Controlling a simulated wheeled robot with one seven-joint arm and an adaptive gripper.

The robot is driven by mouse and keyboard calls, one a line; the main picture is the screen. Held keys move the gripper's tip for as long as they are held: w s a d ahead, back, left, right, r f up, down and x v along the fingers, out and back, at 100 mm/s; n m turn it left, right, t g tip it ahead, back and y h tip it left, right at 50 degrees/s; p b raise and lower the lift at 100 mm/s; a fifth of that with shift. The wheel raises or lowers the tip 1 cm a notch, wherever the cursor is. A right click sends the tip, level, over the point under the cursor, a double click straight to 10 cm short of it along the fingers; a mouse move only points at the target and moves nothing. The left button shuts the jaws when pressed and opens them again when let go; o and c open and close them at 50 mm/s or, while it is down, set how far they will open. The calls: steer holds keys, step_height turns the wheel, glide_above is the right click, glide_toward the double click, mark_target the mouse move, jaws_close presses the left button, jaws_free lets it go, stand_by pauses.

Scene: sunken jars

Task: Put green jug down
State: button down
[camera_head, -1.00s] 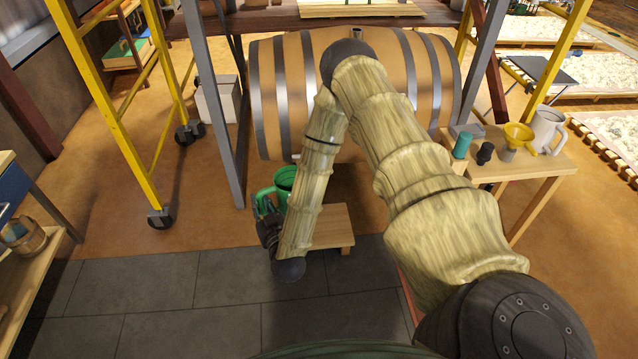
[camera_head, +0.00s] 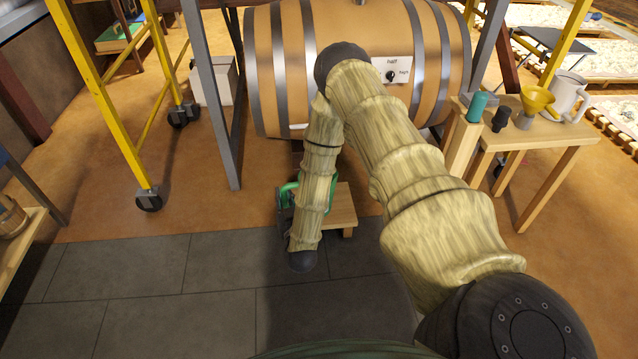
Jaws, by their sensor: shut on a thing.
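The green jug (camera_head: 288,187) is mostly hidden behind my forearm, with only strips of green showing on either side of it. My gripper (camera_head: 285,200) is a dark shape at the jug's left side, largely covered by the arm, and is shut on the jug. A low wooden stool (camera_head: 343,208) stands just right of and behind my forearm, in front of the barrel. Whether the jug's base touches the stool or hangs above it cannot be seen.
A large banded barrel (camera_head: 270,75) with a knob panel lies behind. A yellow wheeled frame (camera_head: 115,110) stands left. Grey floor tiles are clear in front.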

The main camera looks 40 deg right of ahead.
steer(key=d+f+m+g+h+b, duration=0.1)
steer(key=d+f+b, duration=0.3)
steer(key=f+b, duration=0.4)
steer(key=d+f+m+h+b, duration=0.1)
steer(key=d+f+b, duration=0.4)
steer(key=f+b, duration=0.3)
steer(key=shift+h, duration=0.4)
steer(key=shift+w+d+f+b, duration=0.2)
steer(key=shift+w+f+b, duration=1.05)
steer(key=shift+w, duration=1.5)
steer(key=shift+w+d+f+b, duration=0.25)
steer(key=shift+w+f+b, duration=0.6)
steer(key=shift+w+b, duration=1.35)
steer(key=shift+w+d+f+b, duration=0.2)
steer(key=shift+w+f+b, duration=0.8)
steer(key=shift+w, duration=2.25)
steer(key=c, duration=1.4)
jaws_free()
steer(key=shift+f, duration=0.1)
